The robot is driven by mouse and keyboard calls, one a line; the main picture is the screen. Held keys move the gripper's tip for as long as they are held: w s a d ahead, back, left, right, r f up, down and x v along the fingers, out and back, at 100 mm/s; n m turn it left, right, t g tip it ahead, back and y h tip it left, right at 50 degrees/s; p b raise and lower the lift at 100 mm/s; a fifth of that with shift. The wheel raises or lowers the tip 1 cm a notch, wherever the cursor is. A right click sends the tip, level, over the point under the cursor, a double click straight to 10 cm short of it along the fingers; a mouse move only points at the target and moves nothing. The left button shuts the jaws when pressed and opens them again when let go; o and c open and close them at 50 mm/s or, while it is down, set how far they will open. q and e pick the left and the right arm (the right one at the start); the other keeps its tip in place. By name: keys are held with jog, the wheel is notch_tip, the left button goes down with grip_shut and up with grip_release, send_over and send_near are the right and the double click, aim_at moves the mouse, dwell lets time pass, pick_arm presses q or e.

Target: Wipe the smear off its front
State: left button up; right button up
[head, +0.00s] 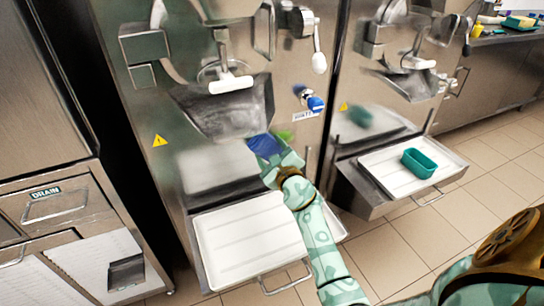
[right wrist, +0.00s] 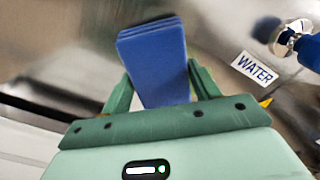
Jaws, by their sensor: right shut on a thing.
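My right gripper (head: 283,160) is shut on a folded blue cloth (head: 264,145) at the steel front of the left batch freezer (head: 300,65). In the right wrist view the cloth (right wrist: 155,65) stands out between the two green fingers of the gripper (right wrist: 160,90). A blurry light green smear (head: 285,135) shows on the front just right of the cloth, below the water tap. I cannot tell whether the cloth touches the steel. The smear is not clear in the wrist view. My left gripper is not in view.
A blue-handled water tap (head: 312,101) with a WATER label (right wrist: 255,68) sticks out above and right of the gripper. The freezer's chute (head: 225,108) juts out at left. A white tray (head: 250,240) lies below. A second freezer with a green tub (head: 419,163) stands at right.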

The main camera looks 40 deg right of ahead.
jog(key=shift+x, duration=0.85)
dwell(0.6)
